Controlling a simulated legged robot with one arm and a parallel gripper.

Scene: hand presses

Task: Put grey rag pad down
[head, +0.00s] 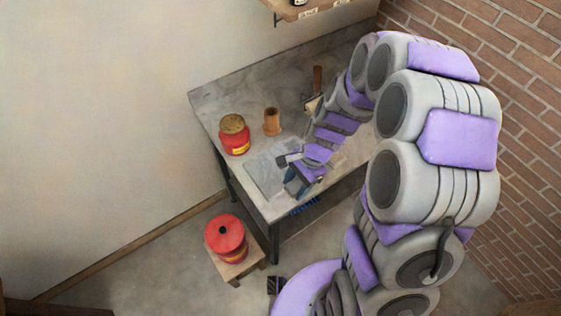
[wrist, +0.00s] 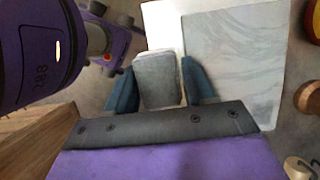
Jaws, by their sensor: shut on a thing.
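The grey rag pad (wrist: 157,82) is a small pale grey block in the wrist view. My gripper (wrist: 159,68) is shut on it, with a blue finger on each side. In the head view my gripper (head: 297,176) is over the table's front part, beside and partly over a pale grey marbled slab (head: 264,172). The slab also shows beyond the pad in the wrist view (wrist: 235,60), with a white border. The pad is hard to make out in the head view. I cannot tell whether it touches the surface below.
The grey table (head: 222,92) holds a red jar (head: 234,140) with a brown lid, a wooden cup (head: 271,122) and a wooden-handled tool (head: 316,84) near my arm. A red can (head: 226,236) stands on a low stool (head: 240,266). A shelf (head: 300,9) hangs above.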

